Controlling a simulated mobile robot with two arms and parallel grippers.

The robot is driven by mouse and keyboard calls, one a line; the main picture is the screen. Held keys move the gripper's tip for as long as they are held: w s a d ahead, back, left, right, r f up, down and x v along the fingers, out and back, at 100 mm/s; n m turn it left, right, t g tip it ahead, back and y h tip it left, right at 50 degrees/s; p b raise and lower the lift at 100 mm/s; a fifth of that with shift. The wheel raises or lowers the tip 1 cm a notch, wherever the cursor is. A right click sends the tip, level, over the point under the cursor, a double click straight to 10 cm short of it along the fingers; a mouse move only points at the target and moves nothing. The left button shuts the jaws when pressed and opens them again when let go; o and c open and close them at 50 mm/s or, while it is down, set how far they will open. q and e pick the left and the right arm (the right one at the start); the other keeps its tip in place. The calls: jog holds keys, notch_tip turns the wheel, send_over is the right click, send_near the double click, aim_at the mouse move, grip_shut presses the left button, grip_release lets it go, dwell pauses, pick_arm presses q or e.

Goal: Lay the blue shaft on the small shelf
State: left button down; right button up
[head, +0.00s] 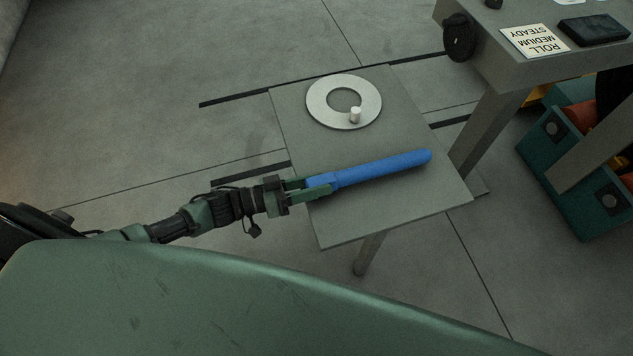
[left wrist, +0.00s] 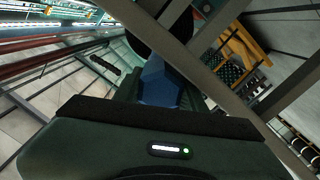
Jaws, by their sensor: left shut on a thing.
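The blue shaft (head: 385,168) is a long straight rod over the grey top of the small shelf (head: 300,225) in the head view. Its left end is between the fingers of my left gripper (head: 318,188), which is shut on it. The shaft points right, toward the shelf's right edge. I cannot tell whether it touches the shelf top. In the left wrist view the near end of the blue shaft (left wrist: 160,84) shows between the fingers, partly hidden by the gripper body. My right gripper is not in view.
A grey table (head: 480,50) with a sign (head: 534,41) and a dark device (head: 594,30) stands at upper right. A teal crate (head: 565,185) sits on the floor at right.

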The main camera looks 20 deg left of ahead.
pick_arm(q)
jog(key=shift+d+r, duration=0.1)
jog(key=shift+r, duration=0.15)
jog(key=c, duration=0.7)
grip_release()
jog(key=shift+c, duration=0.2)
jog(key=shift+f, duration=0.1)
jog(key=shift+s+f, duration=0.1)
jog(key=shift+s+f, duration=0.1)
jog(key=shift+f, duration=0.2)
jog(key=v, duration=0.7)
jog(key=shift+s+a+r+b, duration=0.1)
jog(key=shift+a+r+b, duration=0.15)
jog(key=shift+a+b, duration=0.15)
jog(key=shift+r, duration=0.1)
